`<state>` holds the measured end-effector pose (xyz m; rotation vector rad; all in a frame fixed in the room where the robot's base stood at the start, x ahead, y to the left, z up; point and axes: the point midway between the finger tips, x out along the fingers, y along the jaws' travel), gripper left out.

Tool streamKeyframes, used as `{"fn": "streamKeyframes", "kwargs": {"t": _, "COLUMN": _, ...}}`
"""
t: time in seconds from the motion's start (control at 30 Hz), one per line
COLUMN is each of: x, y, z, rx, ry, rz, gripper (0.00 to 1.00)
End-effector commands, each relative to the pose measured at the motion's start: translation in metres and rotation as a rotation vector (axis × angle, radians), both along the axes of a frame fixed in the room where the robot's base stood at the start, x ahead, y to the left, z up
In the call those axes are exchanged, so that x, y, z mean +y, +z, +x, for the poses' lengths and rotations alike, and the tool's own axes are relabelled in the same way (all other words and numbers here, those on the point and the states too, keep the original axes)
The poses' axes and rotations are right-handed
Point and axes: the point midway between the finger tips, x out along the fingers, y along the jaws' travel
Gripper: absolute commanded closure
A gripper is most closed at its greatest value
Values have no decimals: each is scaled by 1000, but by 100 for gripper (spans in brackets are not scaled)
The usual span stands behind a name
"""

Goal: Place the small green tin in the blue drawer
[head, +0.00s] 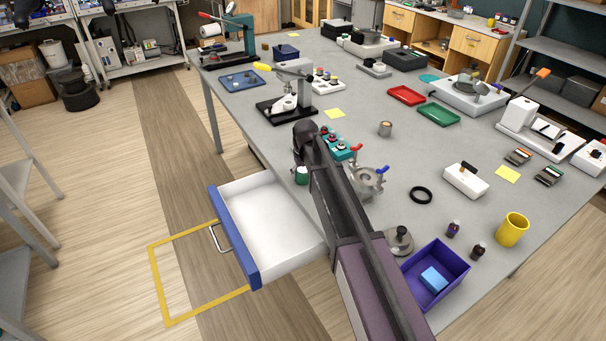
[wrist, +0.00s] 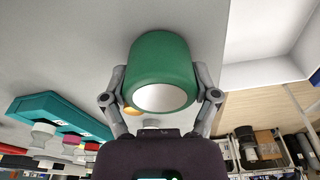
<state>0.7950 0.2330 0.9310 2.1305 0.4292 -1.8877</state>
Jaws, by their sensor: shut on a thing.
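The small green tin (wrist: 158,62) is held between the two fingers of my gripper (wrist: 160,100) in the wrist view. In the head view the green tin (head: 302,175) shows beside my arm, near the table's left edge; most of my gripper is hidden there behind my arm. The blue drawer (head: 233,240) is pulled open, with a blue front, a metal handle and a white inside. The drawer looks empty where I see it; my arm covers its right side. The tin is at the drawer's upper right, not inside it.
The grey table (head: 370,95) is crowded. A teal box with knobs (head: 340,147) and a metal fitting with red and blue levers (head: 368,180) stand near my arm. A black-based press (head: 288,98) stands farther back. A purple bin (head: 437,270) holds a blue block.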

Motion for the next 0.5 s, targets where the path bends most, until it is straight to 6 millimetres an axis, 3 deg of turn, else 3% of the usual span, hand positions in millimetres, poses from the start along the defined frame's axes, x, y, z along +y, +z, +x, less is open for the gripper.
{"fn": "streamKeyframes", "kwargs": {"t": 0.4, "x": 0, "y": 35, "z": 0, "rx": 0, "ry": 0, "rz": 0, "gripper": 80}}
{"fn": "streamKeyframes", "kwargs": {"t": 0.5, "x": -7, "y": 32, "z": -26, "rx": 0, "ry": 0, "rz": 0, "gripper": 80}}
